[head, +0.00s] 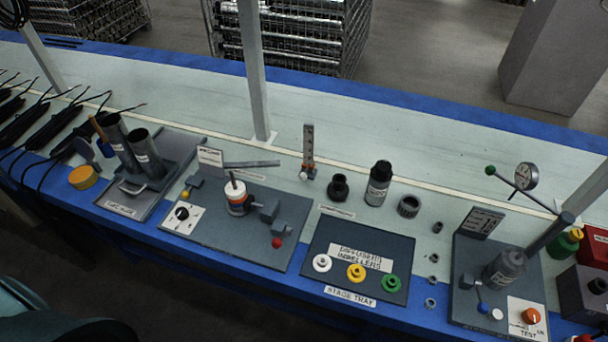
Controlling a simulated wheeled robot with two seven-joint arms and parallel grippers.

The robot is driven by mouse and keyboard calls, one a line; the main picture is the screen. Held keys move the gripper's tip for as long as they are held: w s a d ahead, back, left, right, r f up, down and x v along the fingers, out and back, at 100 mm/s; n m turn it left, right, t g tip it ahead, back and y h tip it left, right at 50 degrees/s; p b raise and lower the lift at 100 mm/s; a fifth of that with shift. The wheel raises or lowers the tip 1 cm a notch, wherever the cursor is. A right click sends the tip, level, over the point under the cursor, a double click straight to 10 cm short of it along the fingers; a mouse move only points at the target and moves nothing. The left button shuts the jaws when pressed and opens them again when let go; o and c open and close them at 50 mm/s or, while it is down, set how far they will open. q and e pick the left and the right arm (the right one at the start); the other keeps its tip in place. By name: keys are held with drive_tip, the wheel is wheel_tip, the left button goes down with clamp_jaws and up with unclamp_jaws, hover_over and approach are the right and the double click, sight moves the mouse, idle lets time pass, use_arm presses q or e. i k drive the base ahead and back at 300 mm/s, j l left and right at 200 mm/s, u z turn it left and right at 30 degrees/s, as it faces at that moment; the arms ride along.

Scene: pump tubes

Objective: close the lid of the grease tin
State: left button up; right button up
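The grease tin appears to be the small round yellow-orange tin (83,178) at the left end of the bench, near the blue front edge. A grey rounded disc (84,148) stands tilted up just behind it and looks like its raised lid; whether the two are joined is too small to tell. A brush-like tool with a brown handle (97,129) and a blue lower part stands just right of the disc. Neither of my grippers shows in the head view.
A grey tray with two upright cylinders (147,151) stands right of the tin. Black cables (22,125) lie to its left. Further right are a grey fixture plate (262,252), a dark stage tray (318,253) with coloured impellers, and a test stand (466,300) with a gauge.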

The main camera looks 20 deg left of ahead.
sight(82, 146)
drive_tip(key=u, duration=2.05)
drive_tip(key=i+j, duration=0.15)
drive_tip(key=j, duration=0.25)
drive_tip(key=i+j+u, duration=0.15)
drive_tip(key=j, duration=0.2)
drive_tip(key=i+j, duration=0.2)
drive_tip(key=j, duration=0.15)
drive_tip(key=j+u, duration=0.05)
